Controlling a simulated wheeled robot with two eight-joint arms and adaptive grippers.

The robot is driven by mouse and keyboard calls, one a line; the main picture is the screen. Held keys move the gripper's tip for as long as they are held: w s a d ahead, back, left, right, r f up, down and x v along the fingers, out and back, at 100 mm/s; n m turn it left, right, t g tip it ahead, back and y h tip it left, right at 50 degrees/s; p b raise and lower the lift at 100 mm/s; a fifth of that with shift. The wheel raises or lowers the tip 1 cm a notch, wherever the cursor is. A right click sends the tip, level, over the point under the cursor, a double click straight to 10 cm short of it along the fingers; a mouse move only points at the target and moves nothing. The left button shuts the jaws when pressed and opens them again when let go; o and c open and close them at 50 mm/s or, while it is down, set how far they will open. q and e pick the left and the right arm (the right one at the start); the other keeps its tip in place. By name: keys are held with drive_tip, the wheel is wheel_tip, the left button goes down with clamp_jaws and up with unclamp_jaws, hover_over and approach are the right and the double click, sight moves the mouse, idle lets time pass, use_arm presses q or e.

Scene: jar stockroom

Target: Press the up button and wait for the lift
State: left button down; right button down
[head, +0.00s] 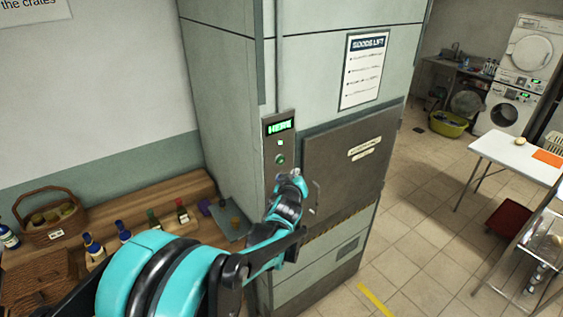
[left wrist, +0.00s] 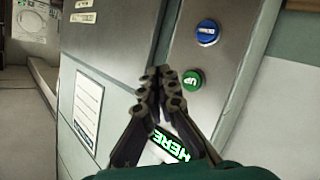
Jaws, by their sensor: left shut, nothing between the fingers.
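The goods lift's control panel (head: 268,150) is a grey upright plate left of the lift door (head: 345,165), which is shut. Its display (head: 280,126) reads HERE in green, with a small lit green lamp below. The green up button (head: 280,159) sits under the lamp; it also shows in the left wrist view (left wrist: 192,80), with a blue button (left wrist: 207,32) near it. My left gripper (head: 291,179) is shut and empty in front of the panel, just below the green button. In the left wrist view its fingertips (left wrist: 160,82) appear beside the button, not over it.
A wooden bench with bottles (head: 181,211) and a wicker basket (head: 48,218) stands left of the lift.

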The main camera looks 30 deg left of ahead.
sight(281, 160)
use_arm(q)
drive_tip(key=shift+w+a, duration=0.3)
drive_tip(key=shift+a, duration=0.45)
drive_tip(key=shift+w+a, duration=0.35)
drive_tip(key=shift+a, duration=0.45)
drive_tip(key=shift+w+a, duration=0.3)
drive_tip(key=shift+a, duration=0.45)
drive_tip(key=shift+a+b, duration=0.1)
drive_tip(key=shift+b, duration=0.2)
drive_tip(key=shift+w+a, duration=0.15)
drive_tip(key=shift+a, duration=0.15)
